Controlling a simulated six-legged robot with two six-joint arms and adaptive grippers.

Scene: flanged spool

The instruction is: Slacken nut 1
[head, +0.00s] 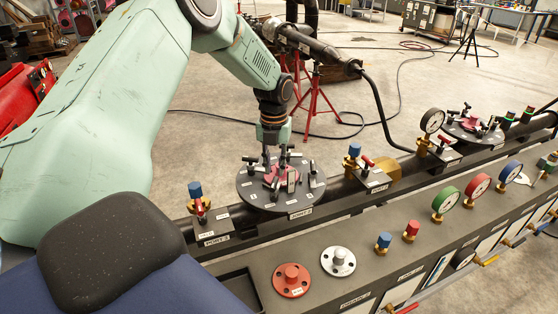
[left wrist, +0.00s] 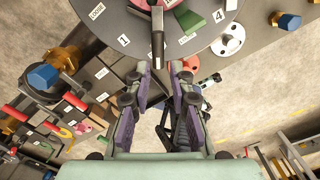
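The dark round flange (head: 252,193) carries several black swing nuts with handles around a red centre piece (head: 275,177). In the left wrist view the flange plate (left wrist: 200,43) fills the top, with a label "1" (left wrist: 123,40) on it. A dark handle with a grey end (left wrist: 158,40), probably of nut 1, stands just right of that label. My left gripper (head: 271,148) points down over the flange's far side. In the left wrist view its fingers (left wrist: 162,70) are apart, with the handle just beyond the gap between their tips. Contact is not visible. My right gripper is not in view.
A blue-capped brass valve (head: 196,200) stands left of the flange, and another blue-capped valve (head: 353,158) stands right. A second flange (head: 473,128) lies farther right. Gauges (head: 445,200) and red and white discs (head: 291,280) line the front bench.

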